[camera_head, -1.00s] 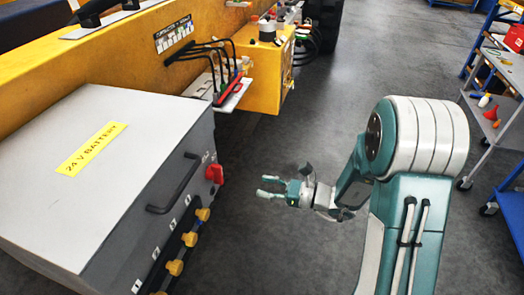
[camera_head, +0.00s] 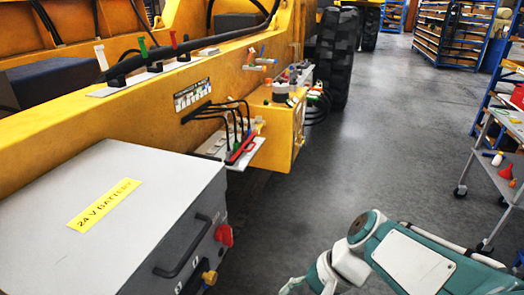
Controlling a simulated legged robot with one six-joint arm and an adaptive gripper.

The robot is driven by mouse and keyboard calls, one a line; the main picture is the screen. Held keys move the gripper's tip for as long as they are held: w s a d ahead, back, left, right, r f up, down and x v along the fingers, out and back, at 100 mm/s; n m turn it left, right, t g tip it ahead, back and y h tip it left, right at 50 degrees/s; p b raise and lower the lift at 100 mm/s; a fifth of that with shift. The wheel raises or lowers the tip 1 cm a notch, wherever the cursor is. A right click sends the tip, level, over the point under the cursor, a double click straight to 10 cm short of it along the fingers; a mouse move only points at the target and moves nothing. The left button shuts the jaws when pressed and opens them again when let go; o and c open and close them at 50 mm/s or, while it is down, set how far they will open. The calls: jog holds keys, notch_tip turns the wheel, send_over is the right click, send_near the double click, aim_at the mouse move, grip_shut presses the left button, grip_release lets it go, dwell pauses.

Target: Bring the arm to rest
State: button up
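My arm (camera_head: 405,262), teal and white, reaches in from the bottom right corner, low in the view. A pale teal part of my gripper (camera_head: 292,286) shows at the bottom edge, over the floor to the right of the battery box. The rest of my gripper is cut off by the frame, so its fingers and anything between them are hidden. No contact between the visible part of my arm and another thing shows.
A grey 24 V battery box (camera_head: 130,215) with a black handle and red knob stands at lower left. A yellow machine frame (camera_head: 130,105) runs behind it, with a cable panel (camera_head: 222,148). A trolley (camera_head: 500,180) stands at right. Grey floor (camera_head: 390,130) is clear between.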

jog(key=s+d+r+n+t+h, duration=0.3)
jog(key=d+r+n+t+h, duration=0.2)
jog(key=d, duration=0.4)
jog(key=shift+r+n+t+h, duration=0.4)
jog(key=shift+r+n+h, duration=0.15)
jog(key=shift+h, duration=0.35)
jog(key=shift+s+a, duration=0.1)
jog(key=shift+c, duration=0.2)
